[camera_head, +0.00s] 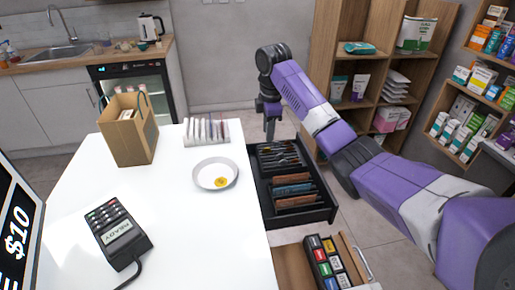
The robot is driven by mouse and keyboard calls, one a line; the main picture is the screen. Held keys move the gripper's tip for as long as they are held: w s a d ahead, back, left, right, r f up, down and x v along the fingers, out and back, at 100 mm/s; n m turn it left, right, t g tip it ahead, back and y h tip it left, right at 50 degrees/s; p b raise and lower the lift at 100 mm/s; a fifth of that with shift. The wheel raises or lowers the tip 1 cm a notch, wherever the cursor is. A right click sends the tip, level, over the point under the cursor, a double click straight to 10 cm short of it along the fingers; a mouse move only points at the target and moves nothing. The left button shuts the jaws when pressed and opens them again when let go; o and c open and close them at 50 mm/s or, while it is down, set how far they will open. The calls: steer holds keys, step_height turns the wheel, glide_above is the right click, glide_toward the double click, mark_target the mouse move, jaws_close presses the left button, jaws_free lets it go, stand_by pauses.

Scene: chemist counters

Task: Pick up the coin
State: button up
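A small gold coin (221,182) lies in a round white dish (201,180) on the white counter, toward the dish's lower edge. My gripper (270,137) points down beyond the counter's right edge, above the back left corner of an open black cash drawer (325,213). It is to the right of and behind the dish, well apart from the coin. The fingers appear edge-on and small, so I cannot tell whether they are open or shut. I see nothing held in them.
A paper bag (128,140), a white rack (206,121) and a card reader (118,232) stand on the counter (185,245). A price screen (17,225) is at the left. A lower drawer (292,262) holds small boxes. Shelves (336,119) stand behind my arm.

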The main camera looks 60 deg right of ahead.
mark_target(267, 153)
steer(key=f, duration=0.5)
steer(key=d+f, duration=0.1)
steer(key=f, duration=0.1)
steer(key=shift+w+f+p, duration=0.2)
steer(key=shift+w+p, duration=0.15)
steer(key=shift+p, duration=0.05)
steer(key=shift+c, duration=0.2)
steer(key=shift+a, duration=0.1)
jaws_close()
